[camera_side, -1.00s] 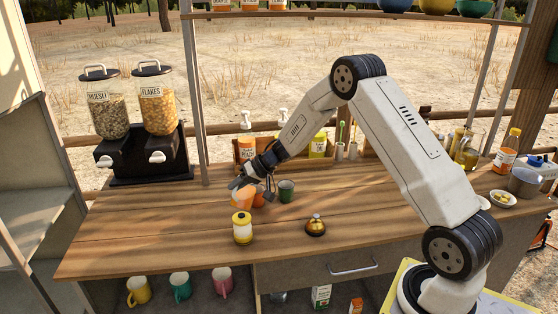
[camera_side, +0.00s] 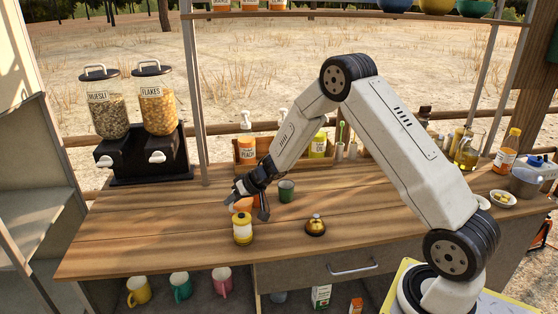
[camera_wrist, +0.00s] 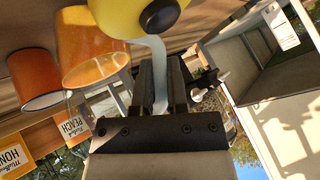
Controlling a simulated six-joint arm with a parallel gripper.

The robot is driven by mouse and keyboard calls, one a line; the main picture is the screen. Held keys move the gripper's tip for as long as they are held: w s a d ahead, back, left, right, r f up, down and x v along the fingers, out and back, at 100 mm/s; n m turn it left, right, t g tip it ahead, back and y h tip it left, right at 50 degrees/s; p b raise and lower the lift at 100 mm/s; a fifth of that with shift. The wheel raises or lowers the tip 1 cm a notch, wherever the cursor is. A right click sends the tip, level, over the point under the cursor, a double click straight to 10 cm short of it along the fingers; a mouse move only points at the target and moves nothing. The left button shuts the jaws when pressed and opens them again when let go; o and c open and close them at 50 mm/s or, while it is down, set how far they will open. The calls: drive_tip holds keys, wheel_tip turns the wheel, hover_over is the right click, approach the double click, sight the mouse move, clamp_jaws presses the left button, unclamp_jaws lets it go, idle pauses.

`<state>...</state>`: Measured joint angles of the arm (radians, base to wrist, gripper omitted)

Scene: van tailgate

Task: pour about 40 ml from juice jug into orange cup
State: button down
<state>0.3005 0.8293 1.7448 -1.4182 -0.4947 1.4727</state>
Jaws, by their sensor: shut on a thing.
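In the wrist view, which is upside down, my gripper (camera_wrist: 160,95) is shut on the pale handle of the juice jug (camera_wrist: 92,60). The jug is see-through with orange juice in it and looks close to upright. The orange cup (camera_wrist: 32,78) stands beside the jug, its rim showing; I cannot tell how much is in it. The jug is mostly hidden there by the gripper and jar. Whether its base touches the counter is unclear.
A green cup (camera_side: 286,191) is just right of the gripper. A brass bell (camera_side: 316,225) sits farther right.

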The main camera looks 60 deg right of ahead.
drive_tip(key=shift+a, duration=0.25)
idle(0.3)
drive_tip(key=shift+s+a+f+n+h, duration=0.1)
drive_tip(key=shift+a+f+n+h, duration=0.2)
drive_tip(key=shift+h, duration=0.1)
drive_tip(key=shift+a+r, duration=0.1)
drive_tip(key=shift+a, duration=0.05)
drive_tip(key=shift+s+a+r+n+t+h, duration=0.1)
drive_tip(key=shift+a+n+t+h, duration=0.25)
drive_tip(key=shift+a+h, duration=0.35)
drive_tip(key=shift+n+h, duration=0.35)
drive_tip(key=shift+h, duration=0.55)
drive_tip(key=shift+a+r+b, duration=0.15)
drive_tip(key=shift+a+r, duration=0.05)
drive_tip(key=shift+r, duration=0.85)
drive_tip(key=shift+a+r+b, duration=0.15)
drive_tip(key=shift+r, duration=0.85)
drive_tip(key=shift+r, duration=0.2)
